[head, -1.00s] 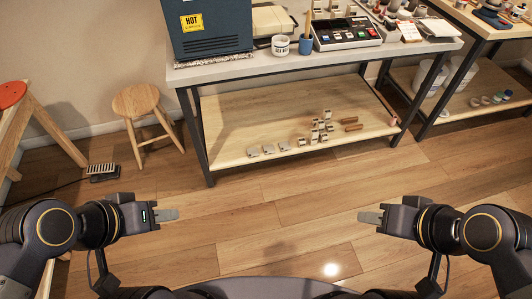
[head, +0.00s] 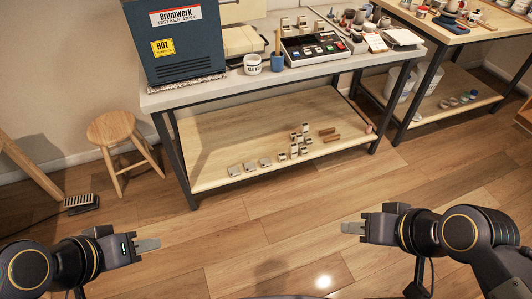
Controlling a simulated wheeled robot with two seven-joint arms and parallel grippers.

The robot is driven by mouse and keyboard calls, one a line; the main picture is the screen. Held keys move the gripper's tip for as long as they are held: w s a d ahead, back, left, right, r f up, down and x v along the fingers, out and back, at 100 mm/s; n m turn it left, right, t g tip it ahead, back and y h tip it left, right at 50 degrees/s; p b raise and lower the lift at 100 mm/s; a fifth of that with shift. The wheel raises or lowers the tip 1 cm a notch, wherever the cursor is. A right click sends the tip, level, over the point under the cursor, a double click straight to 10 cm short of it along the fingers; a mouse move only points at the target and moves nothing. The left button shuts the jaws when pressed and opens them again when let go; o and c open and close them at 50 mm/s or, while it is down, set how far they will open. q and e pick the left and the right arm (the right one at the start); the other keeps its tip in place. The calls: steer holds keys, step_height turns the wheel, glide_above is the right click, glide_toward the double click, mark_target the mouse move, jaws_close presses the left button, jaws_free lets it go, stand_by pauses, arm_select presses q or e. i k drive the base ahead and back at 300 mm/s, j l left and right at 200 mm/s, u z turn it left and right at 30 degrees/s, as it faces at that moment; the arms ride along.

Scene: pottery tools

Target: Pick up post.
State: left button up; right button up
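Several small pale blocks with dark faces (head: 299,142), which look like kiln posts, stand grouped on the lower wooden shelf of the grey-topped table. Two brown bars (head: 330,134) and a small pinkish cylinder (head: 369,128) are to their right; I cannot tell which piece is the task's post. My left gripper (head: 147,245) is low at the left, over the floor, in front of the shelf and apart from it. My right gripper (head: 352,228) is over the floor at the right, pointing left. Both look empty; each is seen edge-on, so the finger gap is hidden.
Three flat grey pieces (head: 250,167) lie on the shelf's front left. The tabletop (head: 290,72) overhangs the shelf, with dark legs (head: 176,160) at its corners. A blue kiln (head: 176,45) stands on top. A wooden stool (head: 111,128) and black pedal (head: 80,202) are left. The floor in front is clear.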

mark_target(319, 25)
steer(key=i+z, duration=0.25)
steer(key=i, duration=0.4)
steer(key=i+j+z, duration=0.1)
steer(key=i+z, duration=0.15)
steer(key=i, duration=0.4)
